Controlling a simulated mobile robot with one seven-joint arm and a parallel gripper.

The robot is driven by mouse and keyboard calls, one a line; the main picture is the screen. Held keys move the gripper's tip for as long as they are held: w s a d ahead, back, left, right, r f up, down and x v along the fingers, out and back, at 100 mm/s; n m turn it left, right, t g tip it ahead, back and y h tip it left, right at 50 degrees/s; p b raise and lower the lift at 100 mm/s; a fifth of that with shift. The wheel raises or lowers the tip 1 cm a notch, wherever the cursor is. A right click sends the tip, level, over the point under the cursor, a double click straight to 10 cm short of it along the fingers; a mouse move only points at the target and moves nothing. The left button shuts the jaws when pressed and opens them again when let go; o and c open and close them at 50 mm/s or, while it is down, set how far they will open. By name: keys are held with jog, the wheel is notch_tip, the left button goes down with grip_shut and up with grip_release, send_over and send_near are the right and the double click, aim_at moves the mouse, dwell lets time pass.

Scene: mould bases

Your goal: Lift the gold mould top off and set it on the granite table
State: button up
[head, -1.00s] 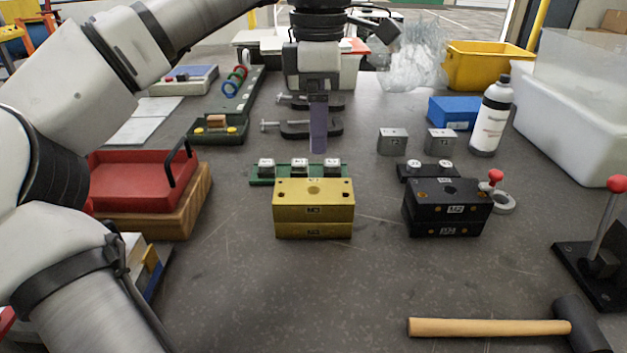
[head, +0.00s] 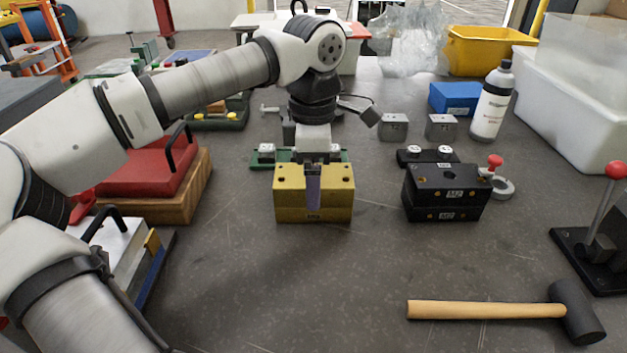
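The gold mould (head: 287,191) stands on the grey speckled granite table (head: 330,285), its top half resting on its lower half with a thin seam between them. My gripper (head: 314,187) points straight down over the mould's middle. One purple finger lies in front of the mould's front face and covers its upper label. The other finger is hidden, so I cannot tell whether the fingers press on the mould top or stand a little apart from it.
A black mould (head: 441,192) stands to the right. A mallet (head: 488,310) lies at the front right, and a lever press (head: 603,245) stands at the right edge. The table in front of the gold mould is clear.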

jog(key=shift+f, duration=0.35)
jog(key=shift+r, duration=0.1)
jog(key=c, duration=1.7)
jog(key=shift+r+p, duration=1.45)
jog(key=shift+r, duration=8.55)
